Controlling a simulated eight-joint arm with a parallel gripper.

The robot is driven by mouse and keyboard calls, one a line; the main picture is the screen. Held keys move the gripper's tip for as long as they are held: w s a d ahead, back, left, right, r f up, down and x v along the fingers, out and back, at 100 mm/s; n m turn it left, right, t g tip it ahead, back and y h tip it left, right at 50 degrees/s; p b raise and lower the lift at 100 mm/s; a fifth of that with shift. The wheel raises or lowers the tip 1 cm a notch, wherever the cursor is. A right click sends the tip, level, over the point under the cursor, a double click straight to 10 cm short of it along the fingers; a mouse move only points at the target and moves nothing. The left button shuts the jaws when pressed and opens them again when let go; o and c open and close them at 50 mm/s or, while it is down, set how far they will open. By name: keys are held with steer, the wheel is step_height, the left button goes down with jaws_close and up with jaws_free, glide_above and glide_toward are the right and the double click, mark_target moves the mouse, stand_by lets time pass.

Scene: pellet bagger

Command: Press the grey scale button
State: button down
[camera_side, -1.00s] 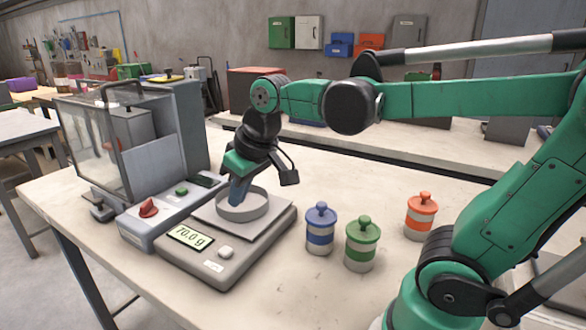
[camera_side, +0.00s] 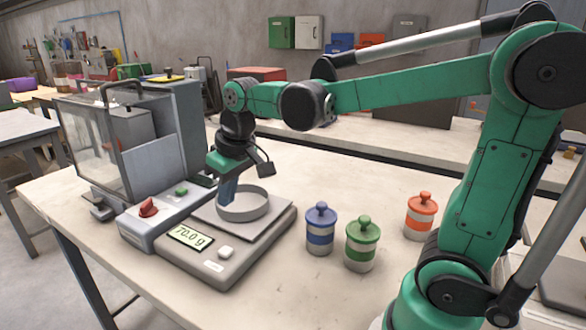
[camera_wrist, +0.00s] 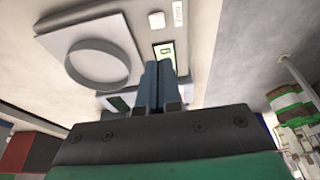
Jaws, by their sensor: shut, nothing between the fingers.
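The scale (camera_side: 218,268) stands on the bench with a shallow round dish (camera_side: 258,209) on its plate. Its display (camera_side: 190,236) reads 70.0 g. The grey scale button (camera_side: 226,252) is a pale, rounded key at the front, right of the display. In the wrist view the button (camera_wrist: 156,20) shows at the top, beyond the fingertips, with part of the display (camera_wrist: 162,52) beside them. My gripper (camera_side: 223,206) is shut and empty, with its blue fingers pointing down at the dish's left edge, behind the button. My fingertips (camera_wrist: 159,65) are apart from the button.
Left of the scale is a grey control box (camera_side: 150,229) with a red knob (camera_side: 148,207) and a green button (camera_side: 182,191), before a clear-sided machine. Blue (camera_side: 320,229), green (camera_side: 362,244) and orange (camera_side: 421,217) lidded jars stand to the right.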

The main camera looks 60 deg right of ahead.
mark_target(225, 250)
steer(key=x, duration=0.9)
steer(key=shift+s+f, duration=0.3)
steer(key=shift+f, duration=0.75)
steer(key=shift+f, duration=0.95)
steer(key=shift+r, duration=0.5)
steer(key=w+v, duration=0.1)
steer(key=v, duration=1.2)
steer(key=shift+r, duration=0.25)
steer(key=shift+s, duration=0.1)
